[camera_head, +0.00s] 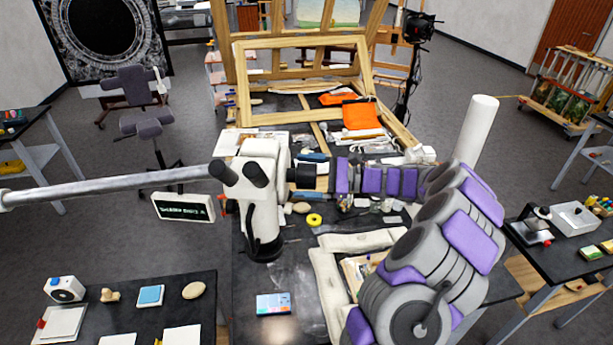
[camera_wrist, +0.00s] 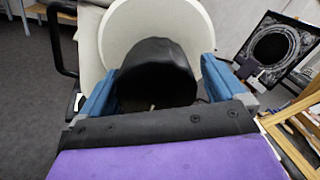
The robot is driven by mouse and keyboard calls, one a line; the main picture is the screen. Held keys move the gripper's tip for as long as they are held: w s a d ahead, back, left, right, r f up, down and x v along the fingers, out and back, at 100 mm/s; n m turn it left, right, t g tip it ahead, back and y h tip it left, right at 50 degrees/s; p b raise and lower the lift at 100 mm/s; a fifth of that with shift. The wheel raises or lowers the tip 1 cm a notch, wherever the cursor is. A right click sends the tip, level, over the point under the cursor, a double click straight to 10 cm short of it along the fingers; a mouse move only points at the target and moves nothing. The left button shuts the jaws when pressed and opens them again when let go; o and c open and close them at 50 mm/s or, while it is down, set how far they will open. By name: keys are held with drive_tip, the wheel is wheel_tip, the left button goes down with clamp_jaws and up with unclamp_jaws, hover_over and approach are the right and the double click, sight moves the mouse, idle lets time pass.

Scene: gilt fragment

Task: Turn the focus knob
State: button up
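The white microscope (camera_head: 262,190) stands on a boom arm over the dark table, with black eyepieces at its upper left. Its black focus knob (camera_head: 303,177) sticks out on the right side. My gripper (camera_head: 322,177) reaches the knob from the right. In the wrist view, the black knob (camera_wrist: 157,75) sits between my gripper's two blue fingers (camera_wrist: 158,85), in front of the white microscope body (camera_wrist: 175,22). The fingers are spread to either side of it and lie very close to its edges. I cannot tell whether both touch it.
A wooden frame (camera_head: 235,85) leans behind the microscope. Bottles, a yellow tape roll (camera_head: 314,220) and tools lie on the table below my arm. A padded frame (camera_head: 328,285) lies in front. The microscope's grey boom (camera_head: 110,188) runs off to the left.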

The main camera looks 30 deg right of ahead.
drive_tip(key=shift+s, duration=0.15)
drive_tip(key=b+v, duration=0.1)
drive_tip(key=v, duration=1.6)
drive_tip(key=shift+d+f, duration=0.15)
drive_tip(key=shift+d, duration=0.15)
